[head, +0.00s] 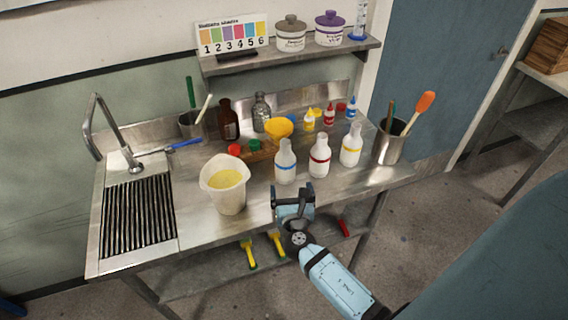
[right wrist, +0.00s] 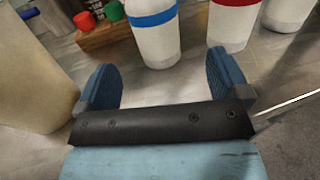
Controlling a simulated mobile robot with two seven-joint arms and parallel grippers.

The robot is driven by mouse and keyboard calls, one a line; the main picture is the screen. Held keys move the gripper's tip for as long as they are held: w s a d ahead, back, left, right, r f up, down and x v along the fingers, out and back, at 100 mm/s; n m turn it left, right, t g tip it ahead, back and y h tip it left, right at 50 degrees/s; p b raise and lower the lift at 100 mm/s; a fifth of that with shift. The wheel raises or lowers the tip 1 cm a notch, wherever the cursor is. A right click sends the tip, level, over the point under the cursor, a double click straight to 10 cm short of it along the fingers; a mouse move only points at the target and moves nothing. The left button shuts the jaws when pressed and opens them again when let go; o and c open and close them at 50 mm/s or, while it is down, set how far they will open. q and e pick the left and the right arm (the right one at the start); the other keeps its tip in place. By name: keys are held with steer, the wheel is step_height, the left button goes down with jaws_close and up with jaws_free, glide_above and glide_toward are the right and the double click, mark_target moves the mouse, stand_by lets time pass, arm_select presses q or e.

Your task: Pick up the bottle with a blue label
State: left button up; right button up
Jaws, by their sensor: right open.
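The bottle with a blue label (head: 286,163) is white and stands upright on the steel counter (head: 260,205), left of a white bottle with a red band (head: 319,158) and one with a yellow band (head: 351,146). My right gripper (head: 292,192) is open and empty just in front of the blue-labelled bottle. In the right wrist view, the blue-labelled bottle (right wrist: 156,32) is ahead, beyond and roughly between the two open fingers (right wrist: 165,85), apart from them. Its top is cut off there. My left gripper is not in view.
A beaker of yellow liquid (head: 225,186) stands close on the left. Behind are a wooden rack (head: 262,154), a yellow funnel (head: 279,129), a brown bottle (head: 228,120) and small dropper bottles. A steel pot with tools (head: 389,143) stands at right. A sink drainer (head: 138,216) is at left.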

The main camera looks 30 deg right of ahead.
mark_target(286, 172)
steer(key=x, duration=0.4)
steer(key=shift+a, duration=0.1)
steer(key=shift+w+d+r+p, duration=0.2)
steer(key=shift+w+p, duration=0.25)
steer(key=shift+w, duration=0.05)
steer(key=p+x, duration=0.1)
steer(key=x, duration=0.2)
steer(key=shift+w+r, duration=0.15)
steer(key=shift+w, duration=0.2)
steer(key=shift+w+d, duration=0.2)
steer(key=shift+w, duration=0.15)
steer(key=c, duration=1.1)
steer(key=shift+c, duration=0.3)
steer(key=shift+r, duration=0.1)
